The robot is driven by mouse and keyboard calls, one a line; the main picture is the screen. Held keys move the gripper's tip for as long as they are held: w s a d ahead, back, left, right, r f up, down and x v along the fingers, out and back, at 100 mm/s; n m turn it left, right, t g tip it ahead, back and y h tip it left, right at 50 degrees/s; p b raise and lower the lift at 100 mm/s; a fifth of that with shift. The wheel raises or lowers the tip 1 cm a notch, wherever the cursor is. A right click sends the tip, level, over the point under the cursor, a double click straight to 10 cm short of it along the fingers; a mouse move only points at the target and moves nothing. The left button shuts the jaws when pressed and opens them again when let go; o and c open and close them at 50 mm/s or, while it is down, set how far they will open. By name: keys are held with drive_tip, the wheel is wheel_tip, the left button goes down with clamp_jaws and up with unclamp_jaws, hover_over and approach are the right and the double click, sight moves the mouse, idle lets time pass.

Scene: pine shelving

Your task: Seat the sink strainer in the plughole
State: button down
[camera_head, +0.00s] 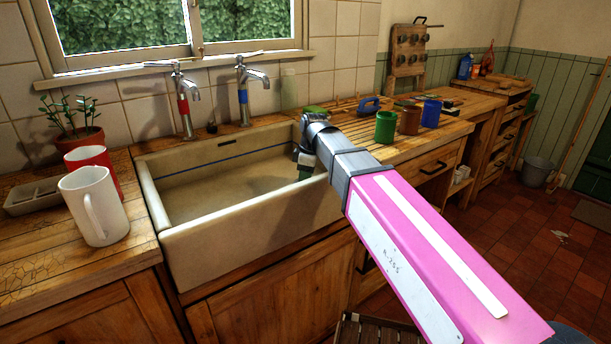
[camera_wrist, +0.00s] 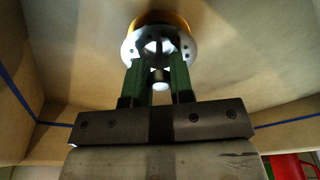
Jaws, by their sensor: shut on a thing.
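The sink strainer (camera_wrist: 160,45), a shiny metal disc with holes, shows at the top middle of the wrist view. My gripper (camera_wrist: 158,78) has its two green fingers shut on the strainer's small central knob. A gold-brown rim (camera_wrist: 158,17), seemingly the plughole's, shows just behind the strainer's far edge. The strainer covers most of it, and I cannot tell whether they touch. In the head view my gripper (camera_head: 305,172) is down inside the pale sink (camera_head: 215,190), at its right end. The strainer and plughole are hidden there.
Two taps, red-banded (camera_head: 184,105) and blue-banded (camera_head: 242,95), stand behind the sink. A white mug (camera_head: 95,208) and a red mug (camera_head: 105,165) stand left of it. Green (camera_head: 385,127), brown (camera_head: 408,120) and blue (camera_head: 431,112) cups stand on the right worktop. The sink's left part is clear.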

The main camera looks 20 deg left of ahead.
drive_tip(key=shift+f, duration=1.1)
drive_tip(key=c, duration=0.9)
unclamp_jaws()
drive_tip(key=shift+r, duration=0.1)
wheel_tip(320, 180, up, 10)
drive_tip(key=d, duration=0.1)
drive_tip(key=shift+d+r, duration=0.2)
drive_tip(key=shift+d, duration=0.1)
drive_tip(key=shift+w, duration=0.1)
